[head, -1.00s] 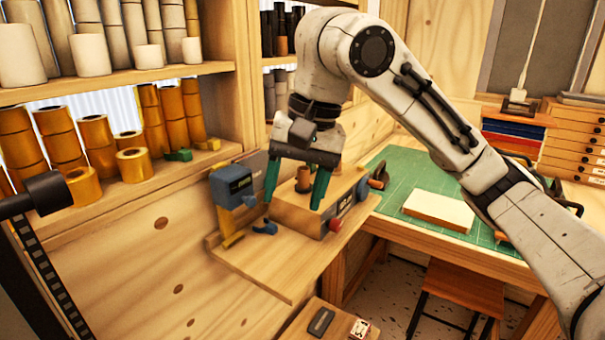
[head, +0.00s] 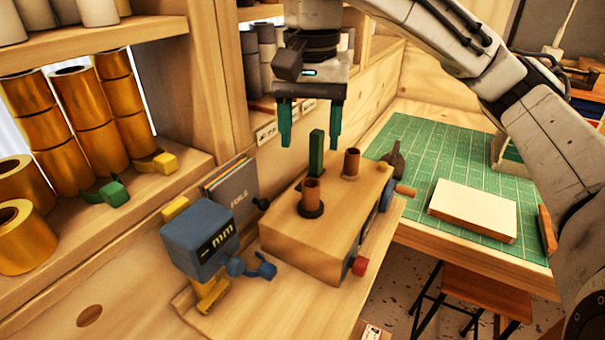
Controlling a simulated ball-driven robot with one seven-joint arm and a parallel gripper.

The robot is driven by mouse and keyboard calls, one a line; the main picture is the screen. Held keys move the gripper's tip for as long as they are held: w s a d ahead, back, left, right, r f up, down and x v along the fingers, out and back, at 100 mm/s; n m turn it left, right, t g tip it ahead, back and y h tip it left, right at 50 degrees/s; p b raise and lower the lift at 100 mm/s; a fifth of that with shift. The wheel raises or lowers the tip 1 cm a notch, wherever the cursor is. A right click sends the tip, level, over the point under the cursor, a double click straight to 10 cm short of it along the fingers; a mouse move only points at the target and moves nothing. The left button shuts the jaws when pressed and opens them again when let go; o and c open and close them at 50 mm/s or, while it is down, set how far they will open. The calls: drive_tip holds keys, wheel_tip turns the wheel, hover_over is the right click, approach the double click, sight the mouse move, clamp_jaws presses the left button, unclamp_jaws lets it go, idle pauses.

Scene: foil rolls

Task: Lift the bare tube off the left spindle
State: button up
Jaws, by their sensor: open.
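A wooden machine block (head: 300,243) stands on the bench with two short brown tubes upright on its top. The left tube (head: 312,191) is bare and sits on a dark round collar, apparently over the left spindle; the spindle itself is hidden. The second tube (head: 352,162) stands farther back and to the right. A green upright post (head: 316,150) rises from the block behind the left tube. My gripper (head: 310,142) points down with its two teal fingers apart. It is empty, above the block, and the left tube is below it, apart from the fingers.
A blue gauge box (head: 200,240) stands left of the block, with a grey folder (head: 233,193) behind it. Gold foil rolls (head: 85,130) fill the left shelf. A green cutting mat (head: 455,155) with a cream pad (head: 473,210) lies to the right.

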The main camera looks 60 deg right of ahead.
hover_over(311, 185)
drive_tip(key=f, duration=0.5)
drive_tip(key=shift+a+f, duration=0.15)
drive_tip(key=shift+a, duration=0.25)
drive_tip(key=shift+s+f, duration=0.15)
drive_tip(key=shift+f, duration=1.2)
drive_tip(key=shift+s+f, duration=0.1)
drive_tip(key=shift+f, duration=1.2)
drive_tip(key=c, duration=1.1)
